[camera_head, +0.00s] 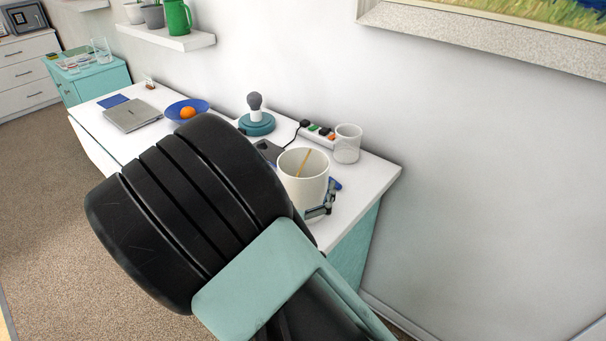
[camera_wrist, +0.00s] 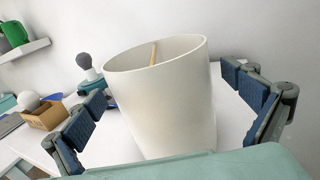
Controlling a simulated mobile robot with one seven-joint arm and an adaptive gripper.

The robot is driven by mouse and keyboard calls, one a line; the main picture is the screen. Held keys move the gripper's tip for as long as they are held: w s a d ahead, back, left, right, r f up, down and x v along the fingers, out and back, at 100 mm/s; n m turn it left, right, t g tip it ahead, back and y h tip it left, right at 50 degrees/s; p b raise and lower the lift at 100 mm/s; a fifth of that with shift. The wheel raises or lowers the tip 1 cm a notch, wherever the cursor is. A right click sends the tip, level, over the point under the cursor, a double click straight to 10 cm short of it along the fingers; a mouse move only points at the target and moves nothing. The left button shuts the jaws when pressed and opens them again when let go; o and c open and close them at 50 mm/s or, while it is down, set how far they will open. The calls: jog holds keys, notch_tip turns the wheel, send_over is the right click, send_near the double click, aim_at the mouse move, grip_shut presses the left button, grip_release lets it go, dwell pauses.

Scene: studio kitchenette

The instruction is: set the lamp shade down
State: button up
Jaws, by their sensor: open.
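The lamp shade (camera_head: 303,176) is a cream, slightly tapered cylinder, open at the top, near the right end of the white desk. It appears to stand on the desk, but its bottom edge is hidden. In the wrist view the shade (camera_wrist: 160,100) fills the middle, with a thin wooden stick showing inside its rim. My gripper (camera_wrist: 168,92) is open, with one finger at each side of the shade and a visible gap on the right. In the head view one finger of my gripper (camera_head: 318,208) shows beside it. The teal lamp base (camera_head: 257,124) with a grey bulb stands behind, to the left.
A power strip (camera_head: 318,133) and a clear glass (camera_head: 347,143) stand behind the shade by the wall. A blue bowl (camera_head: 179,108) with an orange and a grey laptop (camera_head: 132,115) lie further left. A small brown box (camera_wrist: 47,118) shows in the wrist view.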

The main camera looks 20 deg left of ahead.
jog(key=s, duration=0.9)
jog(key=shift+s+b, duration=0.3)
jog(key=shift+s, duration=0.05)
